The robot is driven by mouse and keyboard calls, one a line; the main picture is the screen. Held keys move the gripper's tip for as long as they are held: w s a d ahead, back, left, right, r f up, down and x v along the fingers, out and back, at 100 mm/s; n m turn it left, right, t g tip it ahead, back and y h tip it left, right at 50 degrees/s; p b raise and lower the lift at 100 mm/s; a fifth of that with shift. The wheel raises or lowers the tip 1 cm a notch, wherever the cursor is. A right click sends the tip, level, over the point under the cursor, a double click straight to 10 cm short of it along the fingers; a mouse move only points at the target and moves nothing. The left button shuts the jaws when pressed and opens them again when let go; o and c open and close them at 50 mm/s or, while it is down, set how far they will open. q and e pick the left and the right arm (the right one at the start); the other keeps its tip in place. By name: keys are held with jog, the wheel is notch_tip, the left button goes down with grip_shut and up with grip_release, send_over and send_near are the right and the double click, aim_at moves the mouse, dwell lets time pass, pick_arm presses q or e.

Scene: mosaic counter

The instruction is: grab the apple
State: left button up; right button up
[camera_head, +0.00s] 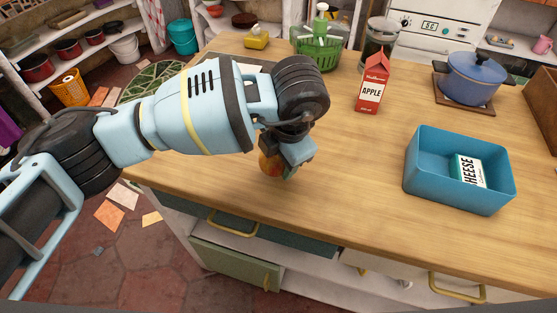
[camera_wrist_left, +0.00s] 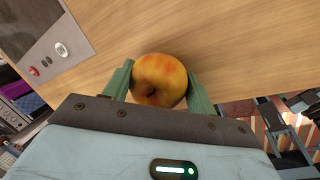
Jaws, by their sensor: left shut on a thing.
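The apple (camera_wrist_left: 160,80) is red and yellow. In the left wrist view it sits between the two green fingers of my left gripper (camera_wrist_left: 160,88), which is shut on it. In the head view the apple (camera_head: 267,164) shows only in part, behind the fingers of my left gripper (camera_head: 281,166), near the counter's front left edge. I cannot tell whether the apple touches the counter or is just above it. My right gripper is not in view.
On the wooden counter (camera_head: 345,180) stand a red apple carton (camera_head: 372,85), a blue bin (camera_head: 455,196) with a cheese box (camera_head: 468,171), a blue pot (camera_head: 472,77), a green basket (camera_head: 318,50) and a jar (camera_head: 378,45). The middle of the counter is clear.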

pick_arm(q)
jog(key=shift+r, duration=0.8)
jog(key=s+d, duration=0.3)
jog(key=s, duration=0.4)
jog(key=s+d+r+b, duration=0.1)
jog(key=s+d, duration=0.3)
jog(key=s, duration=0.3)
jog(key=shift+s+d+r, duration=0.15)
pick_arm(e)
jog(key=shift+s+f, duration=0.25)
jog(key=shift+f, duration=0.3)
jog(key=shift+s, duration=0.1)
